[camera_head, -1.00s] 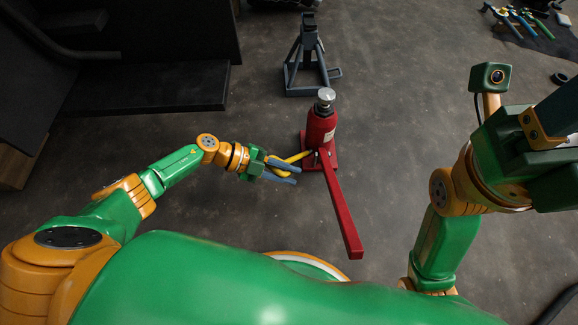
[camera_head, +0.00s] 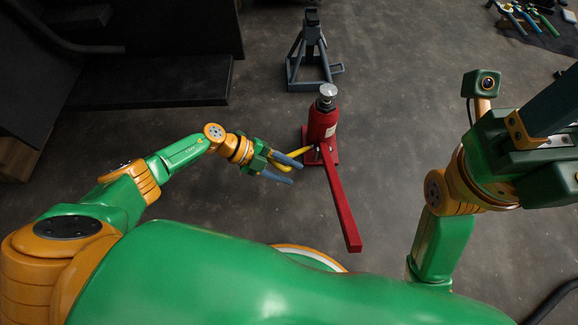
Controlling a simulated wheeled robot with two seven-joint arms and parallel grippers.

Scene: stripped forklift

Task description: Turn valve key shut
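The red bottle jack (camera_head: 322,124) stands upright on the floor with a silver top. A long red bar (camera_head: 341,201) slopes down from its base toward me. A yellow valve key (camera_head: 306,153) sticks out at the jack's lower left. My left gripper (camera_head: 287,170) is left of the jack, its two grey-blue fingers apart around or just over the yellow key's near end; I cannot tell whether they touch it.
A grey jack stand (camera_head: 311,60) stands behind the jack. A dark forklift body (camera_head: 150,82) fills the upper left. Several hand tools (camera_head: 528,18) lie on a dark mat at the upper right. The floor right of the jack is clear.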

